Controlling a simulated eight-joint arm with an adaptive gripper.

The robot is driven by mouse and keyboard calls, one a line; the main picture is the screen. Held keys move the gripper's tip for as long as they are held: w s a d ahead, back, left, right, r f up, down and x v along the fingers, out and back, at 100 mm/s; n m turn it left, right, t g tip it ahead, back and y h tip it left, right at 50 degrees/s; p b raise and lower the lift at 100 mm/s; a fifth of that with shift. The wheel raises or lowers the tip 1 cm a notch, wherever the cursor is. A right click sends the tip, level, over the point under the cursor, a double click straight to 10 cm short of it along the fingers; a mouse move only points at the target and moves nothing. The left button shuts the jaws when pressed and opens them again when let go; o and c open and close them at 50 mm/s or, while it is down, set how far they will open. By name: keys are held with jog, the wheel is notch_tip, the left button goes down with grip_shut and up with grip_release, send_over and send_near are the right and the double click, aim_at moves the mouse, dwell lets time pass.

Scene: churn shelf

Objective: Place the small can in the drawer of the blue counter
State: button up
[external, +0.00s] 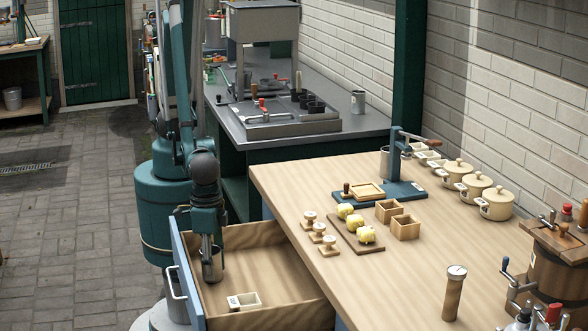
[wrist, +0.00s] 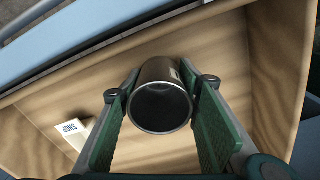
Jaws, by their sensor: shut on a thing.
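The small can (wrist: 148,122) is a grey metal cylinder, open at the top. My gripper (wrist: 157,112) is shut on it, with a green pad on each side of it. In the external view my gripper (external: 210,258) points down inside the open drawer (external: 285,272), near its front panel, and the can (external: 211,268) hangs at the fingertips. The drawer is wooden inside and pulled out of the blue counter (external: 450,230), whose top is light wood. I cannot tell whether the can touches the drawer floor.
A small white box with a label (external: 243,301) lies in the drawer; it also shows in the wrist view (wrist: 74,131). The drawer floor around it is clear. The counter top holds yellow lumps on a board (external: 356,232), small wooden boxes (external: 405,228) and cream pots (external: 497,204).

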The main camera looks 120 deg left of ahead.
jog(key=shift+f, duration=0.15)
jog(key=o, duration=0.9)
jog(key=shift+r, duration=0.25)
jog(key=shift+r+p, duration=1.65)
jog(key=shift+r, duration=4.3)
jog(key=shift+a, duration=0.1)
